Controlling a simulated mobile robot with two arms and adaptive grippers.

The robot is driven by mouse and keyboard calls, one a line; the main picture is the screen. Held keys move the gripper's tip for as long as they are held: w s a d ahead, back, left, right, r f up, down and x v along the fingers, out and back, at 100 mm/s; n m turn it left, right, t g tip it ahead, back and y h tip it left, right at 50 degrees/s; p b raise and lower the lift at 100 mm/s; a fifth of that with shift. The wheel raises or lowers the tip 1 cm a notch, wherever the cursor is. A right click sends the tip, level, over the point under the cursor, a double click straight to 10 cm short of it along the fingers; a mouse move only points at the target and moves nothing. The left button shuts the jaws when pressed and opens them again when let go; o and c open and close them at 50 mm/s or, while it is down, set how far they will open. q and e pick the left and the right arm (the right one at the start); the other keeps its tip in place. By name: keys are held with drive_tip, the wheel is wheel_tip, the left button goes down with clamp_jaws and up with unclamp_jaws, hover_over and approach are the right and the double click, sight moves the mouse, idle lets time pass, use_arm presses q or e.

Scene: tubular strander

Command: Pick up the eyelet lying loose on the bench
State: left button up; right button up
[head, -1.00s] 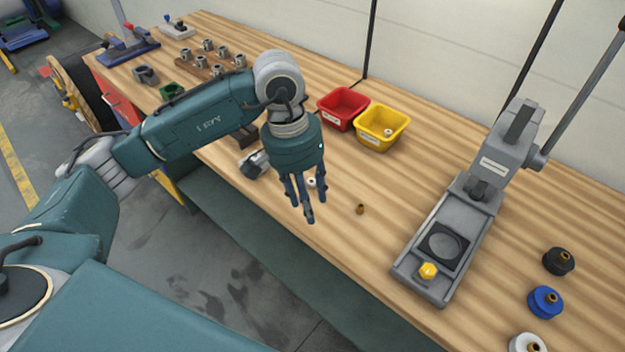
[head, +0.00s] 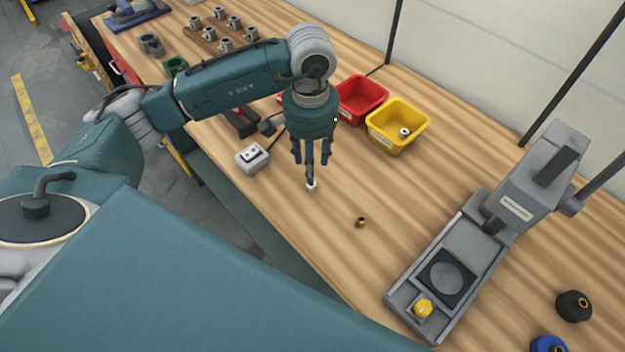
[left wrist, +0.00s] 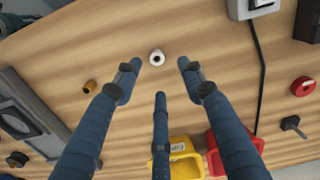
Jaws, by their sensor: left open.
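The eyelet (head: 311,185) is a small white ring lying loose on the wooden bench. In the left wrist view the eyelet (left wrist: 157,58) shows its dark hole and lies just beyond the fingertips, roughly midway between the two outer fingers. My left gripper (head: 311,172) points down over the bench, fingers spread and empty. In the left wrist view the gripper (left wrist: 158,78) has its three fingers apart. In the head view one fingertip overlaps the eyelet's upper edge; I cannot tell the exact height gap. My right gripper is not in view.
A small brass piece (head: 361,221) lies on the bench to the right of the eyelet. A yellow bin (head: 412,143) holding a white ring and a red bin (head: 372,112) stand behind. A grey press (head: 470,250) stands right, a grey switch box (head: 252,158) left.

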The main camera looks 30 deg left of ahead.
sight(311, 186)
use_arm(q)
drive_tip(key=shift+s+f, duration=0.1)
drive_tip(key=shift+f, duration=0.65)
drive_tip(key=shift+f+p, duration=0.3)
drive_tip(key=shift+p, duration=0.15)
drive_tip(key=f+p, duration=0.2)
drive_tip(key=f, duration=0.1)
drive_tip(key=shift+s+d+f, duration=0.1)
drive_tip(key=shift+d+f, duration=0.1)
drive_tip(key=shift+f, duration=0.6)
drive_tip(key=c, duration=0.9)
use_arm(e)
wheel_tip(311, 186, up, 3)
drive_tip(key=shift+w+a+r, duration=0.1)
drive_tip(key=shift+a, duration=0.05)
